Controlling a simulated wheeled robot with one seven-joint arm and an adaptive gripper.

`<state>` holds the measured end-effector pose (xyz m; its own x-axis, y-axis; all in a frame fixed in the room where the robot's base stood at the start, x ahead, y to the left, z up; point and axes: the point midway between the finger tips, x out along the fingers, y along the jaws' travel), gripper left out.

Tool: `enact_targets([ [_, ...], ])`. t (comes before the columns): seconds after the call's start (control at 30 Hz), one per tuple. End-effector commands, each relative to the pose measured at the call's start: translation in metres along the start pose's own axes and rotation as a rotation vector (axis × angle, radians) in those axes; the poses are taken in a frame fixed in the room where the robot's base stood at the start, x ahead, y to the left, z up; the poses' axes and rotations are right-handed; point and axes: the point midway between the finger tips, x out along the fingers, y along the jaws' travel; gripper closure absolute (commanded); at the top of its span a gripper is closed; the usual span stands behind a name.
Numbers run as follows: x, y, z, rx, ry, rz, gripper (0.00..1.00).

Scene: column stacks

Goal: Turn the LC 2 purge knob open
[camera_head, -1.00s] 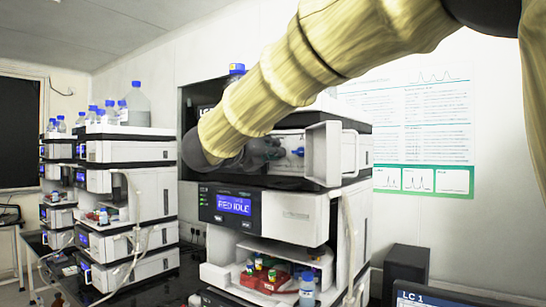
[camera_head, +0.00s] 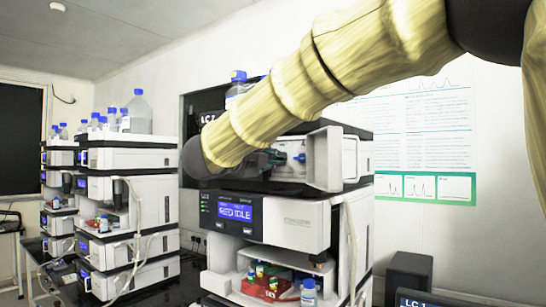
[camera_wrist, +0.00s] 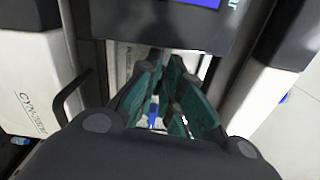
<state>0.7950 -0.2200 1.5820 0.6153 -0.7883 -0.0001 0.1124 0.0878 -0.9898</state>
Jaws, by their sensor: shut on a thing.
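My gripper (camera_head: 282,159) reaches from the left into the open pump bay of the near instrument stack (camera_head: 292,232), under my pale-sleeved arm. In the wrist view its green-padded fingers (camera_wrist: 170,112) are close together, with a small blue part, the purge knob (camera_wrist: 154,116), between them. The knob is mostly hidden by the fingers. In the head view a blue fitting (camera_head: 300,157) shows just right of the fingertips; I cannot tell whether it is the same part. The stack's label is partly covered by my arm, so its number is unclear.
The bay's white door (camera_head: 327,158) stands open right of my fingers. A blue display (camera_head: 236,211) reading IDLE sits below. A red vial tray (camera_head: 270,289) is lower down.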

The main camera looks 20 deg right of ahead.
Motion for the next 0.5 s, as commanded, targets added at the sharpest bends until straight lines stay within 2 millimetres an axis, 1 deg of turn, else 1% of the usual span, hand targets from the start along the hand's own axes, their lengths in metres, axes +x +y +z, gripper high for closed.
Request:
enact_targets([
  [0.2, 0.0001, -0.0008, 0.0003, -0.094, -0.001, -0.001, 1.0],
  [0.5, 0.0001, 0.0002, 0.0002, -0.142, 0.0, -0.001, 1.0],
])
